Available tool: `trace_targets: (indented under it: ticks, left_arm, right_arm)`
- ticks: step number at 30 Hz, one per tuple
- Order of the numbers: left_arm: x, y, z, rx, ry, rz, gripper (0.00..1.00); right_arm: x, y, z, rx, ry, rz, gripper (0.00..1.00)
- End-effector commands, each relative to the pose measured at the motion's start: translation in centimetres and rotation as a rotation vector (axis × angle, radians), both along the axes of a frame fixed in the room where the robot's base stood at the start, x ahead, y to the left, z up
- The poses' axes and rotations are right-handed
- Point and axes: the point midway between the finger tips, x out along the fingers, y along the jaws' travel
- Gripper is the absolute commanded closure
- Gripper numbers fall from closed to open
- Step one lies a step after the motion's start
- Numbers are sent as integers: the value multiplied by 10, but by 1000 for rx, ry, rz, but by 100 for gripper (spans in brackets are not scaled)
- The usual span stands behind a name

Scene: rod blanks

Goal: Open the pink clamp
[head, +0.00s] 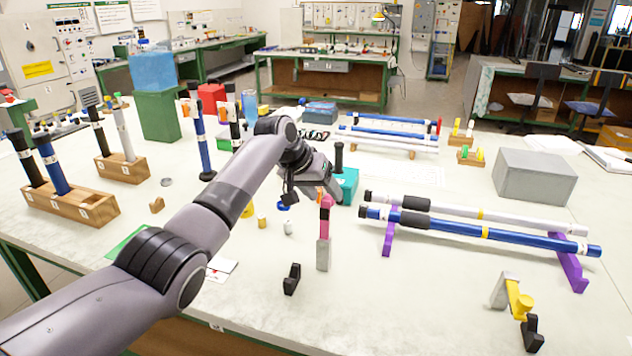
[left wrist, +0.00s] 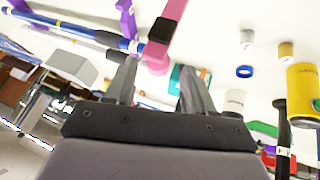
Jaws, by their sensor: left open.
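The pink clamp (head: 325,228) stands near the middle of the table, above a grey block-like part (head: 323,256). In the left wrist view the pink clamp (left wrist: 178,22) reaches down toward the gap between my fingertips, with a dark pad on it. My left gripper (head: 318,194) is open, just above the clamp's upper end in the head view. It also shows in the left wrist view (left wrist: 157,72), its two fingers apart with nothing clearly held. Whether a finger touches the clamp I cannot tell. My right gripper is not in view.
Blue and white rods (head: 480,228) lie on purple supports (head: 570,266) at right. A yellow clamp (head: 518,299) stands front right, a black block (head: 292,279) front centre. A grey box (head: 535,176) is behind. Wooden racks (head: 72,203) hold upright rods at left. The front middle is mostly clear.

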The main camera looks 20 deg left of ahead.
Motion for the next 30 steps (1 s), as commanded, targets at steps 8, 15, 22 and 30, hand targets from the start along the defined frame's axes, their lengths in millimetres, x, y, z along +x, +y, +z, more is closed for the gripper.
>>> trace_targets:
  ticks: [8, 15, 22, 30]
  left_arm:
    - [-11, 8, 18, 1, 0, 2, 46]
    - [-14, 10, 22, 2, 1, 3, 46]
    - [-13, 10, 22, 1, 1, 2, 59]
    - [-22, 56, 22, -15, -55, 0, 100]
  right_arm:
    - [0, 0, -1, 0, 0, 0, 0]
    - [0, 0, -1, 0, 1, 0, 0]
    - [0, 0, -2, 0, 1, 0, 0]
    - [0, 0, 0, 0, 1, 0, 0]
